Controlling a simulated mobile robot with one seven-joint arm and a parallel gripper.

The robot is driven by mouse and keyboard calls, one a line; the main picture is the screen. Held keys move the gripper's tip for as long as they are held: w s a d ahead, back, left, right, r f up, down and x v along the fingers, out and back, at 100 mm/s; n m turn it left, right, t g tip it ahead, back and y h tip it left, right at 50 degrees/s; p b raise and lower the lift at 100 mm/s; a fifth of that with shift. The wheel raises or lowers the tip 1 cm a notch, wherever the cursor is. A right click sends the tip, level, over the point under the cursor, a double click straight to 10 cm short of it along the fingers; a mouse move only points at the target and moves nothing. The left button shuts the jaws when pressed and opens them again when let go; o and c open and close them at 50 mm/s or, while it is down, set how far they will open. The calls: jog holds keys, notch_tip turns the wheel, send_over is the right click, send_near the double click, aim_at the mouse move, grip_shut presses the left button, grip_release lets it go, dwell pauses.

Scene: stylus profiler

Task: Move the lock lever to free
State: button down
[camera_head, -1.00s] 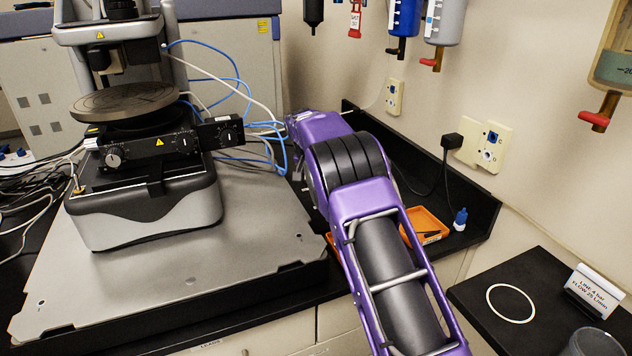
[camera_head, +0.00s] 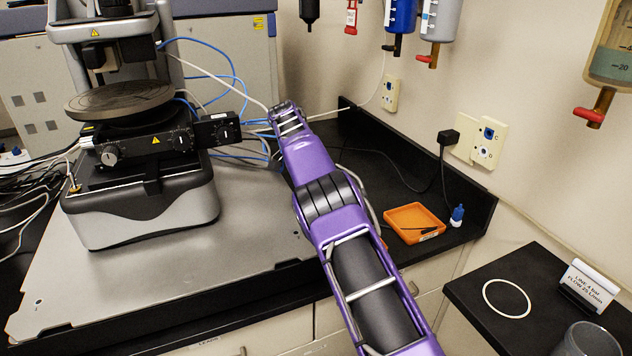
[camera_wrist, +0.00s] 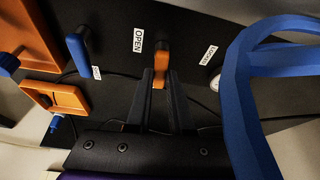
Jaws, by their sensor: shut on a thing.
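In the wrist view an orange lever (camera_wrist: 161,62) stands out from a dark panel (camera_wrist: 118,82). A label reading "OPEN" (camera_wrist: 138,40) is to its left, and a second label (camera_wrist: 208,55), hard to read, is to its right. My gripper (camera_wrist: 160,82) has its two dark fingers on either side of the lever's near end and is shut on it. A blue lever (camera_wrist: 78,52) with a small label (camera_wrist: 96,72) is further left. In the head view my arm reaches back beside the profiler (camera_head: 140,150); the fingers and the orange lever are hidden there.
A thick blue loop (camera_wrist: 240,85) crosses the right of the wrist view close to the camera. White and blue cables (camera_head: 235,85) hang by the profiler. An orange tray (camera_head: 413,222) and a small blue-capped bottle (camera_head: 457,215) stand right of my arm.

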jog(key=shift+s+f, duration=0.1)
jog(key=shift+f, duration=0.05)
jog(key=c, duration=0.8)
grip_release()
